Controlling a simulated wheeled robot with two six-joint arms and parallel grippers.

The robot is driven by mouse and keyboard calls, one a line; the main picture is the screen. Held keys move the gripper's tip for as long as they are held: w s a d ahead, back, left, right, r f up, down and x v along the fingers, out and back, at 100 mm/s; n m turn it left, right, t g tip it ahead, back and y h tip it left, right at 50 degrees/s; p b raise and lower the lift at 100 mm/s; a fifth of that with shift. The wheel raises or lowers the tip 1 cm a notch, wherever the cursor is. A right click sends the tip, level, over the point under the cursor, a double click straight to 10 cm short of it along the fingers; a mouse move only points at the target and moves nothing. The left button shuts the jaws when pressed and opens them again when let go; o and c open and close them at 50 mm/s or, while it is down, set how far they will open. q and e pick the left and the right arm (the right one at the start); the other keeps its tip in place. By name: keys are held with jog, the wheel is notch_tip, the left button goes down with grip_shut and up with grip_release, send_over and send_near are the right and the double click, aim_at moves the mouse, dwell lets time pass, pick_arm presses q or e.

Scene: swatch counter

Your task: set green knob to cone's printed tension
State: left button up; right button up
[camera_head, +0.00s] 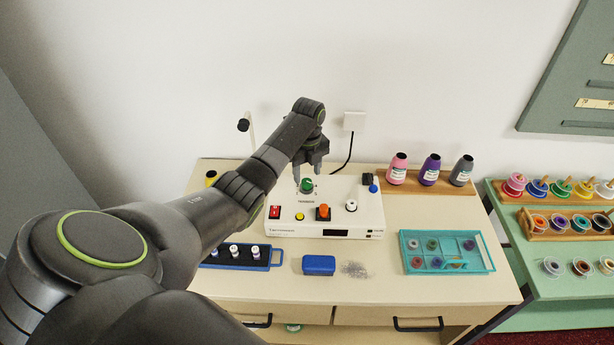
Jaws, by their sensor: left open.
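A white machine box (340,218) stands at the back middle of the counter. Its green knob (307,186) is on the top panel near the back, with a small scale around it too small to read. My left gripper (311,174) is open, pointing down just above the green knob; I cannot tell whether the fingers touch it. Three thread cones stand on a wooden stand at the back right: a pink cone (397,170), a purple cone (430,170) and a grey cone (461,171). Each has a label too small to read. My right gripper is not in view.
The panel also carries a red switch (275,212), a yellow button (299,216), an orange control (323,212) and a white knob (351,206). A teal tray (411,269), blue box (319,265) and blue rack (274,266) lie in front. Spools fill a green shelf (520,286) at right.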

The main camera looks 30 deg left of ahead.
aim_at(307, 182)
pick_arm(q)
jog(key=shift+f, duration=1.7)
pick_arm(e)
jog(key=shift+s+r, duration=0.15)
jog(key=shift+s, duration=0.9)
pick_arm(q)
jog(key=shift+c, duration=0.4)
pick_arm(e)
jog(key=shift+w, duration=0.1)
pick_arm(q)
jog(key=c, duration=0.9)
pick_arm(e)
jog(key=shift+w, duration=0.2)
